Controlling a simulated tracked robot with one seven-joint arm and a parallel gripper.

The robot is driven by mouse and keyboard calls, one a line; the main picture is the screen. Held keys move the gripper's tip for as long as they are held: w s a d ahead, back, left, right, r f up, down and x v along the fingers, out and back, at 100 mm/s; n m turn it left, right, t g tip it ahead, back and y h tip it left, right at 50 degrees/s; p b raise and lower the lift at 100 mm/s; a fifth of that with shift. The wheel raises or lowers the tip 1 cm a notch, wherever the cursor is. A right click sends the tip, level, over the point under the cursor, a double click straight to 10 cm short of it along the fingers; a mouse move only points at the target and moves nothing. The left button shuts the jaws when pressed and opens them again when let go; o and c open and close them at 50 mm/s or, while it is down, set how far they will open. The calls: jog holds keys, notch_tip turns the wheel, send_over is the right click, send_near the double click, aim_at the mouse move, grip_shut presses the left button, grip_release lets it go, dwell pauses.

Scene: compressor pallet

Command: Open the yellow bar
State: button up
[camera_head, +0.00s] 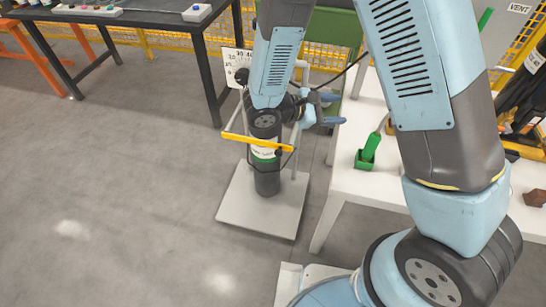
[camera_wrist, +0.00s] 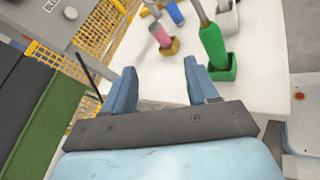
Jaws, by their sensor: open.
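The yellow bar (camera_head: 258,142) runs across the front of a dark cylinder (camera_head: 267,180) with a green and white label. The cylinder stands upright on a light square base plate (camera_head: 232,208), and a pale frame rises around it. The bar looks closed across the cylinder. My gripper (camera_head: 333,109) is behind and to the right of the bar, apart from it, with its fingers pointing right. In the wrist view my gripper (camera_wrist: 163,78) is open and empty, facing a white table. The yellow bar cannot be made out in the wrist view.
The white table (camera_head: 345,185) stands right of the base plate. A dark workbench (camera_head: 160,18) is at the back left. Grey floor at left is clear.

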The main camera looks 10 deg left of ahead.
aim_at(278, 154)
jog(key=s+a+f+n+t+y, duration=0.4)
jog(key=a+f+n, duration=0.15)
jog(key=f, duration=0.35)
jog(key=s+a+f+n+t+y, duration=0.35)
jog(key=a+f+n, duration=0.2)
jog(key=f, duration=0.35)
jog(key=s+a+f+n+t+y, duration=0.4)
jog(key=a+f+n+y, duration=0.15)
jog(key=f, duration=0.35)
jog(key=shift+h, duration=0.5)
jog(key=w, duration=0.8)
jog(key=w+d, duration=0.1)
jog(key=w, duration=0.3)
jog(key=shift+w+r, duration=0.1)
jog(key=shift+w, duration=0.15)
grip_shut()
